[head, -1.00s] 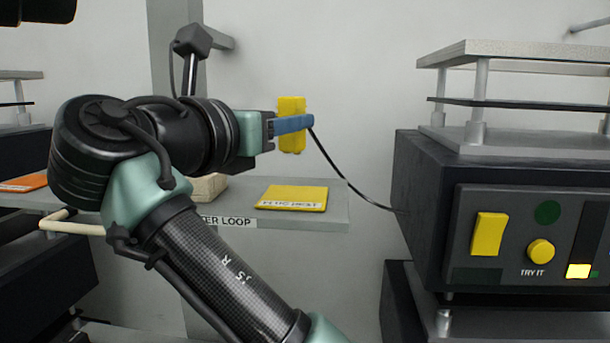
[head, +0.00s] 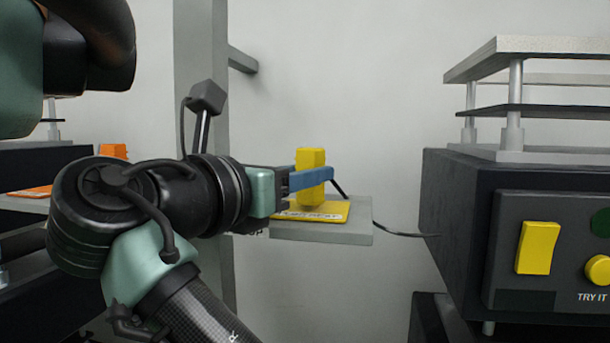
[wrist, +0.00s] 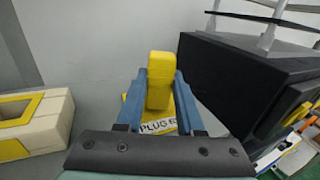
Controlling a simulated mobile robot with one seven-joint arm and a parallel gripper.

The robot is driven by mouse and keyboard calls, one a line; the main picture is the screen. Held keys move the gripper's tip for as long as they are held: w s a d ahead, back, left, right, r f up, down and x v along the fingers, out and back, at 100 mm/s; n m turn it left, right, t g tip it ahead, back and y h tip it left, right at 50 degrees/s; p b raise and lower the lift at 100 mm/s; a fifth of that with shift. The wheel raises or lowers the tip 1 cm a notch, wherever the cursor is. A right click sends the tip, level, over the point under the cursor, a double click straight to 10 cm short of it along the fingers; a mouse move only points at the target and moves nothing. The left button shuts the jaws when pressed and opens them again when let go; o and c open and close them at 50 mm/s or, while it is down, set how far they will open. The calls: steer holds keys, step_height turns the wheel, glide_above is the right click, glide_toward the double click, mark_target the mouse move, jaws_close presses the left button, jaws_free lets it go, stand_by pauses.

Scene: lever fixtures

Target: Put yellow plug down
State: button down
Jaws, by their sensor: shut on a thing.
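The yellow plug (head: 311,172) is an upright block with a black cord running right to the dark box. My gripper (head: 312,178) is shut on the yellow plug, its blue fingers on either side of it. In the wrist view the plug (wrist: 160,82) sits between the blue fingers of my gripper (wrist: 160,85). The plug is over the yellow labelled pad (head: 335,212) on the grey shelf (head: 345,235). Its lower end looks close to the pad; I cannot tell whether they touch. The pad's lettering (wrist: 158,127) partly shows below the plug in the wrist view.
The dark box (head: 455,215) with a yellow switch (head: 537,247) stands to the right. A grey post (head: 203,60) rises behind my arm. An orange block (head: 113,151) sits at the left. A cream block with a yellow frame (wrist: 30,122) shows in the wrist view.

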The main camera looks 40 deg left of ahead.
steer(key=c, duration=1)
jaws_free()
steer(key=shift+f, duration=0.15)
steer(key=o, duration=0.5)
steer(key=shift+w+f, duration=0.1)
steer(key=shift+w, duration=0.3)
steer(key=shift+c, duration=0.2)
steer(key=shift+s+r, duration=0.35)
steer(key=shift+s, duration=0.1)
steer(key=s, duration=0.3)
steer(key=s+p, duration=0.1)
steer(key=shift+s+d+r, duration=0.1)
steer(key=shift+s+d, duration=0.1)
steer(key=shift+d, duration=0.2)
steer(key=s+p, duration=0.1)
steer(key=p, duration=0.1)
steer(key=shift+r+p, duration=0.15)
steer(key=shift+p, duration=0.15)
steer(key=s+p, duration=0.1)
steer(key=p, duration=0.1)
glide_toward(303, 168)
steer(key=shift+s+d+f+p, duration=0.15)
steer(key=shift+s+p, duration=0.05)
steer(key=shift+s, duration=0.2)
steer(key=shift+s+d+f+p, duration=0.1)
steer(key=shift+s+f+p, duration=0.1)
steer(key=shift+s, duration=0.2)
steer(key=shift+d+r, duration=0.1)
